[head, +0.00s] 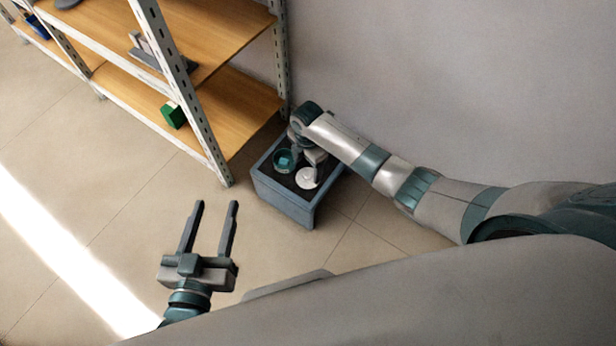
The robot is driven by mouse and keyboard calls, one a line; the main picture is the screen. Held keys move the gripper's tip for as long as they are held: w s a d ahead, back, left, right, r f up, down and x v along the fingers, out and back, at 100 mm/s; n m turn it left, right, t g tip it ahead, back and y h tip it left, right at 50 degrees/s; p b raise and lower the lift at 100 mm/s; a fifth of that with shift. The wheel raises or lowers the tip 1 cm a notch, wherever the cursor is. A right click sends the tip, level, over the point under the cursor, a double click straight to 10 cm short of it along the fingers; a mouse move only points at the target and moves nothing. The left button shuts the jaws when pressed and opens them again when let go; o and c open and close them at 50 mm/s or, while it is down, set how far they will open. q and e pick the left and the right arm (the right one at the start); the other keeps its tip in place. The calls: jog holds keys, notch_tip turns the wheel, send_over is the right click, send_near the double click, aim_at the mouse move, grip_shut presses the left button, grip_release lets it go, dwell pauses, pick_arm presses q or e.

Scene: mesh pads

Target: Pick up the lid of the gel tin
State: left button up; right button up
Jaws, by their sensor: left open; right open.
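A low blue-grey stand (283,199) with a dark top is by the wall, at the end of the shelf. A round teal tin (284,160), open at the top with a teal block or gel showing inside, sits on it. A white round piece (306,179), which looks like the lid, lies to the right of the tin and nearer me. My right gripper (305,170) points down over the stand, close to the lid and open; its fingers are partly hidden, and I cannot tell whether they touch the lid. My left gripper (217,205) is open and empty above the floor.
A metal shelf unit (205,135) with wooden boards stands at the upper left. It holds a green box (173,114) and a grey item (145,52). A plain wall is behind the stand. The floor (110,190) at the left is clear.

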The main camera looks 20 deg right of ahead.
aim_at(308, 174)
jog(key=shift+f, duration=0.45)
notch_tip(308, 174, down, 4)
jog(key=shift+r+b, duration=0.25)
jog(key=shift+b, duration=0.65)
jog(key=shift+f, duration=0.35)
pick_arm(q)
notch_tip(308, 174, up, 7)
jog(key=d+t+h, duration=0.1)
jog(key=t, duration=0.3)
jog(key=shift+s+d+r+h, duration=0.15)
jog(key=shift+s+r+h, duration=0.05)
jog(key=shift+s+h, duration=0.2)
pick_arm(e)
jog(key=c, duration=0.8)
jog(key=shift+r, duration=0.1)
